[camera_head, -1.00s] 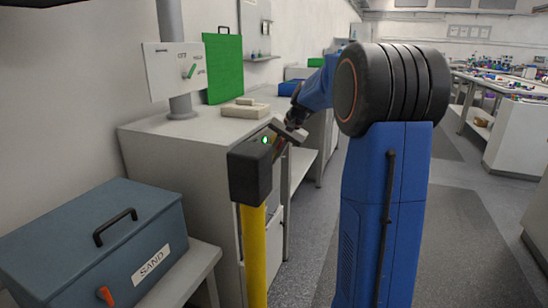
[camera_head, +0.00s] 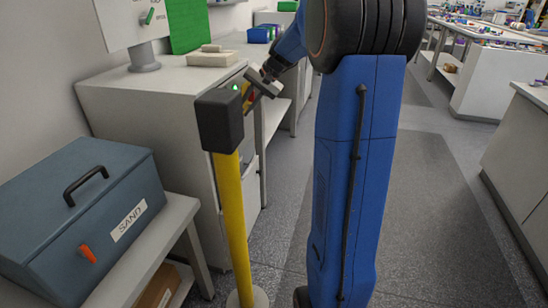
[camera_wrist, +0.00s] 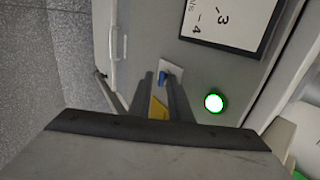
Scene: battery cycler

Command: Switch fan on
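In the wrist view, a small blue switch lever (camera_wrist: 163,77) sits on a light plate on the grey cabinet front. The two dark fingers of my gripper (camera_wrist: 161,80) point at it, one on either side, with a gap between them. I cannot tell whether they touch the lever. A yellow patch (camera_wrist: 158,108) shows between the fingers. A round green lamp (camera_wrist: 214,102) glows to the right. In the head view, my gripper (camera_head: 258,92) is at the cabinet's front; the lever is not discernible there, and a post's black head hides part of the panel.
A yellow post (camera_head: 234,215) with a black head (camera_head: 220,120) stands close in front of the grey cabinet (camera_head: 150,110). A blue SAND box (camera_head: 70,225) sits on a bench at left. A display (camera_wrist: 228,22) is above the lever. Open floor (camera_head: 420,220) lies right.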

